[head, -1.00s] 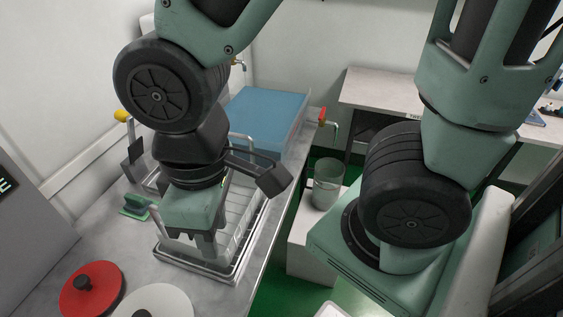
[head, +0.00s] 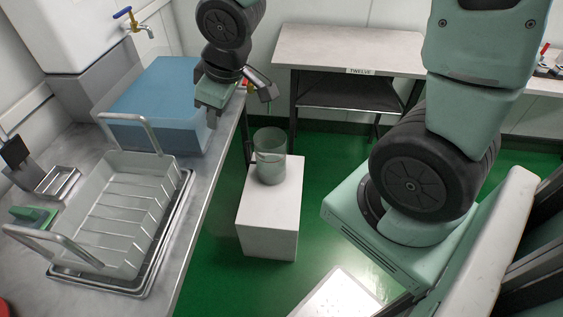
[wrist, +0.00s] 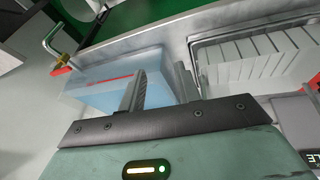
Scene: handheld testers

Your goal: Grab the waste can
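The waste can, a grey-green see-through bucket (head: 270,158), stands upright on a white block (head: 270,215) in the head view. I cannot make it out in the wrist view. My gripper (head: 212,118) points down near the right edge of the counter, beside the blue box, to the left of the can and apart from it. In the wrist view my gripper (wrist: 158,78) has its two fingers spread with nothing between them, and the blue box shows behind them.
The grey counter (head: 205,200) holds the blue box (head: 160,95) and a white dish rack (head: 120,200). A pale table (head: 350,48) stands at the back. Green floor (head: 330,190) is free right of the block. A tap (head: 135,22) juts out at upper left.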

